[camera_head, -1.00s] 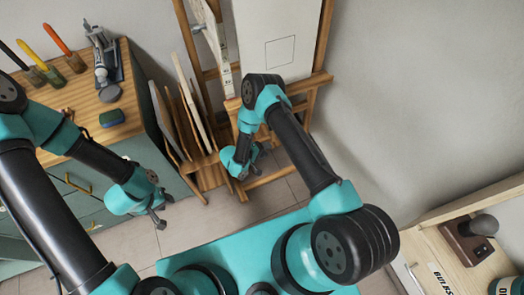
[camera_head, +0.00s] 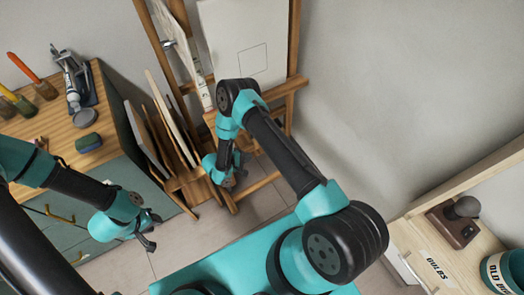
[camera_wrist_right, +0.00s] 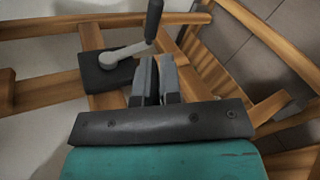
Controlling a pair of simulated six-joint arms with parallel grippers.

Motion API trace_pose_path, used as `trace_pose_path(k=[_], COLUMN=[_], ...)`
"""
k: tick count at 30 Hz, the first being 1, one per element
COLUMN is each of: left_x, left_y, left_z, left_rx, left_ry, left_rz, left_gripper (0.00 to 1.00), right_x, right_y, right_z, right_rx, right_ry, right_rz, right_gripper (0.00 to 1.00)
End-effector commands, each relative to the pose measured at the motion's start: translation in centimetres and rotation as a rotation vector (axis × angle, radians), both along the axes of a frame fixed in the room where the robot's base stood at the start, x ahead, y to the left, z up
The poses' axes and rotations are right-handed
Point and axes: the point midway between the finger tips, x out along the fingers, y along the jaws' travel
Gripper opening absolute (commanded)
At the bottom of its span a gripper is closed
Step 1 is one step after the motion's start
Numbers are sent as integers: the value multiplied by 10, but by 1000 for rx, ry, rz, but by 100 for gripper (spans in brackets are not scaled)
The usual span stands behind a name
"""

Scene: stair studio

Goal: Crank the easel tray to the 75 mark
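The wooden easel stands at the back in the head view, with a pale canvas (camera_head: 245,38) above its ledge (camera_head: 296,84). A white marked strip (camera_head: 190,52) runs beside the canvas; its numbers are too small to read. The crank (camera_wrist_right: 125,52) shows in the right wrist view, a grey arm with an upright black handle (camera_wrist_right: 154,20) on a black block (camera_wrist_right: 104,72). My right gripper (camera_wrist_right: 156,66) has its fingers close together just short of the handle; I cannot tell whether they are fully shut. My left gripper (camera_head: 152,231) is open and empty, left of the easel.
Boards stand in a wooden rack (camera_head: 186,186) left of the easel. A cabinet (camera_head: 62,140) with brushes, a tube and a sponge (camera_head: 88,143) is at the left. A wooden bench (camera_head: 450,270) with a container (camera_head: 503,270) is at lower right. Open wall lies right of the easel.

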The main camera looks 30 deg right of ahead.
Motion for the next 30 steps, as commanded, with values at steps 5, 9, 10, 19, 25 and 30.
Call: trace_pose_path(k=[5, 9, 10, 19, 25, 30], left_x=[0, 0, 0, 0, 0, 0], left_y=[0, 0, 0, 0, 0, 0], left_z=[0, 0, 0, 0, 0, 0], left_rx=[0, 0, 0, 0, 0, 0], left_ry=[0, 0, 0, 0, 0, 0], left_rz=[0, 0, 0, 0, 0, 0], left_gripper=[34, 34, 34, 34, 34, 34], right_x=[8, 14, 15, 26, 30, 30], right_y=[-7, -12, -13, -22, -25, -25], right_z=[2, 4, 4, 7, 9, 9], right_rx=[35, 67, 73, 139, 159, 159], right_ry=[251, 447, 489, 871, 997, 1009], right_rz=[108, 205, 227, 467, 558, 567], right_gripper=[0, 0, 0, 0, 0, 0])
